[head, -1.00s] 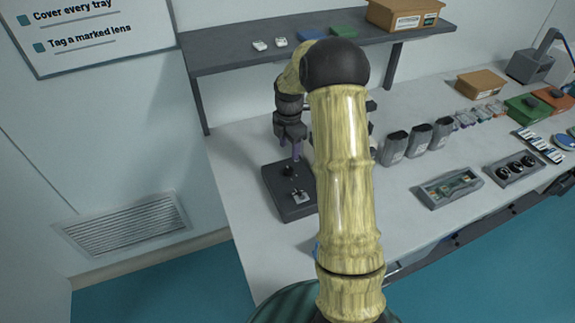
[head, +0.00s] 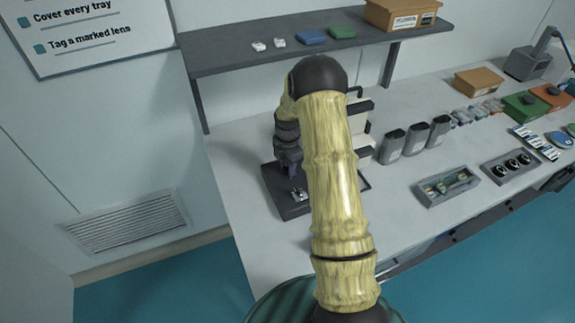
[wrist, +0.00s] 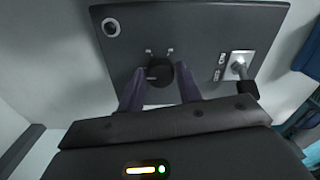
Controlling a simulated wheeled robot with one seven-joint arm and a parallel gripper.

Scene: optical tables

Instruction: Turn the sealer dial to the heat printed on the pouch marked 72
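The sealer is a dark flat panel (head: 284,211) at the left of the table. In the wrist view its panel (wrist: 200,25) fills the upper part, with a round black dial (wrist: 160,74) near the middle. My gripper (wrist: 160,72) has its two purple fingers apart, one on each side of the dial. Whether they touch it I cannot tell. In the head view my gripper (head: 290,178) is low over the panel and the dial is hidden.
A metal toggle (wrist: 238,66) sits on the panel right of the dial. A white device behind my arm (head: 358,125) stands close by. A shelf (head: 250,58) hangs above the table's back. A tray of parts (head: 445,188) lies to the right.

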